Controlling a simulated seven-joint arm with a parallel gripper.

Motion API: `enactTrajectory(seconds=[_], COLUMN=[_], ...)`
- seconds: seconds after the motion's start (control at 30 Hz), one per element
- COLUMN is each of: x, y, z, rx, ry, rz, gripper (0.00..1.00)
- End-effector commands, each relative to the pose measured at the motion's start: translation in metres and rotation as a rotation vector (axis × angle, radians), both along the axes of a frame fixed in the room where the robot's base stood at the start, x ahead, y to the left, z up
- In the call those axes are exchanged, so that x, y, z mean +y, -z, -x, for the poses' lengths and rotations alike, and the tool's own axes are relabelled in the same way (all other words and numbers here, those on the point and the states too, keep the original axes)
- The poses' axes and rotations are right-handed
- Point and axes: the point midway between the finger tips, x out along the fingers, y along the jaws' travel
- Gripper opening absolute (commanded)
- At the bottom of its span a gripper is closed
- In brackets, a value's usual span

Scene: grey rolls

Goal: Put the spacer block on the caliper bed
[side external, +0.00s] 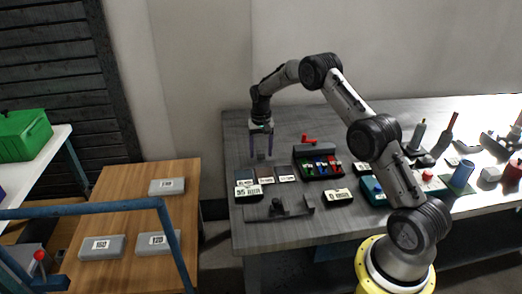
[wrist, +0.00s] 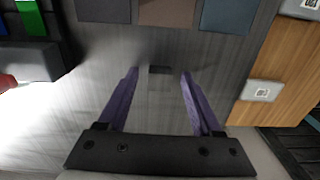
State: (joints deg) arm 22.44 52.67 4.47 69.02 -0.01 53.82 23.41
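A small dark block (side external: 261,156), which looks like the spacer block, is on the grey table under my gripper. In the wrist view the block (wrist: 160,70) shows between the fingertips, with clear gaps on both sides. My gripper (side external: 261,150) points down with its two purple fingers apart; the wrist view shows the same open fingers (wrist: 158,75) with nothing clamped. I cannot tell how far the fingertips are above the table. A dark fixture with a flat bar and a raised end, which looks like the caliper bed (side external: 290,212), lies near the table's front edge.
Coloured mats (wrist: 166,12) with labels lie between the block and the caliper bed. Number displays (side external: 248,192) (side external: 338,197) and a tray of coloured pieces (side external: 318,167) stand nearby. Grey labelled blocks (side external: 102,247) sit on a wooden table at left.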

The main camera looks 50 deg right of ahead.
Motion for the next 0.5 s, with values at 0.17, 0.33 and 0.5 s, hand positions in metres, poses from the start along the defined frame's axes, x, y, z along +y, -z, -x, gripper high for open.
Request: enactTrajectory(seconds=[0.17, 0.33, 0.5], x=[0.000, 0.000, -0.004], y=[0.000, -0.013, -0.048], z=[0.000, 0.000, -0.002], rx=[0.000, -0.002, -0.005], ry=[0.000, 0.000, 0.000], rz=[0.000, 0.001, 0.002], gripper=[0.67, 0.67, 0.67])
